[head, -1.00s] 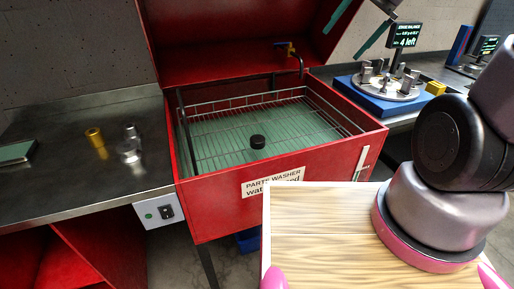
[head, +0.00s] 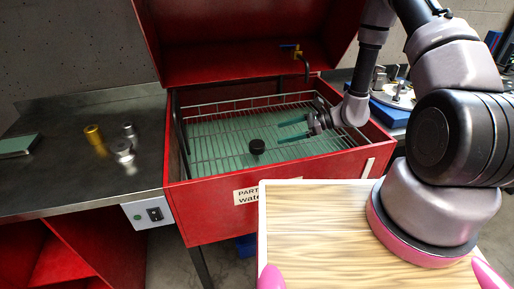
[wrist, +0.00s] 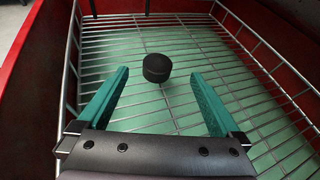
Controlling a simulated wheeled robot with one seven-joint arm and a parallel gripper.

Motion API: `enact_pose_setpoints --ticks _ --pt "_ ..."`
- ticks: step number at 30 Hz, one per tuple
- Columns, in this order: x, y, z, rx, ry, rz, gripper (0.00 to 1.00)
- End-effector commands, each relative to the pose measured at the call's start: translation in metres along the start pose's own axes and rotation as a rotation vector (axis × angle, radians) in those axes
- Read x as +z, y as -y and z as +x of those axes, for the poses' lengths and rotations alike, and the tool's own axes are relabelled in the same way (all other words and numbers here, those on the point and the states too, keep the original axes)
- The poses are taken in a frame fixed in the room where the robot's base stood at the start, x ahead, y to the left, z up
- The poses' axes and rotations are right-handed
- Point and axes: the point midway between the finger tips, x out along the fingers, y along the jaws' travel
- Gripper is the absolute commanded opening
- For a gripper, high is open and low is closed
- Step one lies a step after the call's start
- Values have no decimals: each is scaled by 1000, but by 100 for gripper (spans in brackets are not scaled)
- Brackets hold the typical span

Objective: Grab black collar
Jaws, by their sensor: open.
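The black collar (head: 257,146) is a short dark cylinder in the wire basket of the red parts washer. It also shows in the wrist view (wrist: 157,68), just beyond the fingertips and roughly centred between them. My gripper (head: 292,130) has two teal fingers and is open and empty. In the head view it reaches in from the right, over the basket, with its fingers pointing left toward the collar. The fingers (wrist: 158,76) are apart from the collar in both views.
The wire basket (head: 205,106) has raised rims inside the red washer (head: 200,205), with its lid (head: 240,45) open behind. A tap (head: 291,47) hangs at the back. A steel bench (head: 60,180) at left holds a brass part (head: 95,138) and silver parts (head: 123,150).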

Motion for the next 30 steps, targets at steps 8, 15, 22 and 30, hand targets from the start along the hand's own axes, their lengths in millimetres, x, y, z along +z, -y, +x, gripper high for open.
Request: enact_pose_setpoints --ticks 8,15,22,30 --pt "-30 -6 26 -36 8 75 100" --pt "-29 -4 62 -37 8 74 100" --pt "-28 -4 81 -36 7 73 100" --pt "-25 -3 117 -37 7 73 100"
